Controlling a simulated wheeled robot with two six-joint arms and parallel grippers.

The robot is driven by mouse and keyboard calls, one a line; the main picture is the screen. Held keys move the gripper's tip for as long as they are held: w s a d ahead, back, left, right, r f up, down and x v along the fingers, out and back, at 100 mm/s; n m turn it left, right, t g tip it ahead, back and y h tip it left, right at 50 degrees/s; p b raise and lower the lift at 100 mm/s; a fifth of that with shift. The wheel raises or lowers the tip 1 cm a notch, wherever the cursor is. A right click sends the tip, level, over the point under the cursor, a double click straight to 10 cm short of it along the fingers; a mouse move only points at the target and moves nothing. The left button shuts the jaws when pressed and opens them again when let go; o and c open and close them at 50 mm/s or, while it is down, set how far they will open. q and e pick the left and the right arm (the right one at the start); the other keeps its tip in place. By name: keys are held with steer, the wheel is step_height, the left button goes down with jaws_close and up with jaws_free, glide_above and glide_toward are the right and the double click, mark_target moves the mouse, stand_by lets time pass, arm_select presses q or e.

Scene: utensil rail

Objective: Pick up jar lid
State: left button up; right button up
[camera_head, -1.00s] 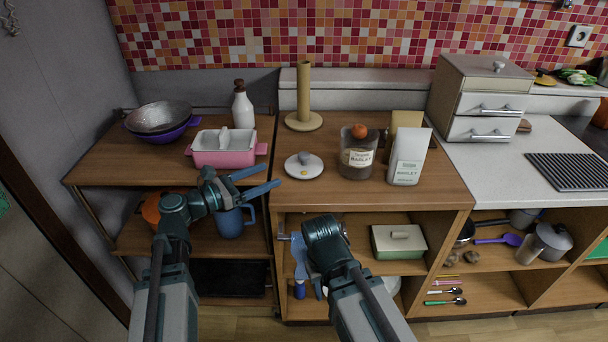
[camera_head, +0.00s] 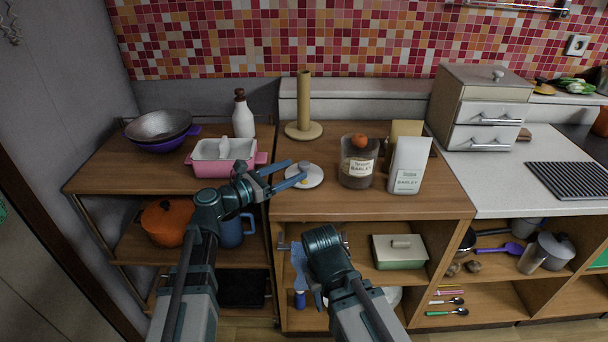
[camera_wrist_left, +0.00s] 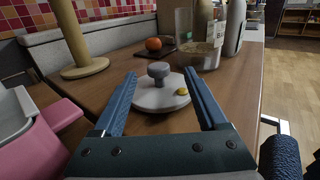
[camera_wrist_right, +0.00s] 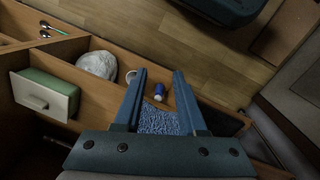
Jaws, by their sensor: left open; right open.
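The jar lid (camera_head: 312,178) is a pale round disc with a grey knob and a small yellow mark, lying on the wooden counter. My left gripper (camera_head: 288,176) is open at the lid's left side, its fingers pointing toward it. In the left wrist view the lid (camera_wrist_left: 160,96) shows between the two open fingers (camera_wrist_left: 158,90), with the knob upright in the middle. I cannot tell whether the fingers touch it. My right gripper (camera_wrist_right: 158,85) is open and empty, low in front of the shelves; its fingers are mostly hidden in the head view.
A paper-towel stand (camera_head: 303,130) is behind. A pink dish (camera_head: 222,170) sits left, near my left arm.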

mark_target(299, 167)
arm_select(q)
steer(key=shift+d, duration=0.1)
steer(key=x, duration=0.5)
steer(key=shift+w+f, duration=0.1)
steer(key=shift+w, duration=0.1)
jaws_close()
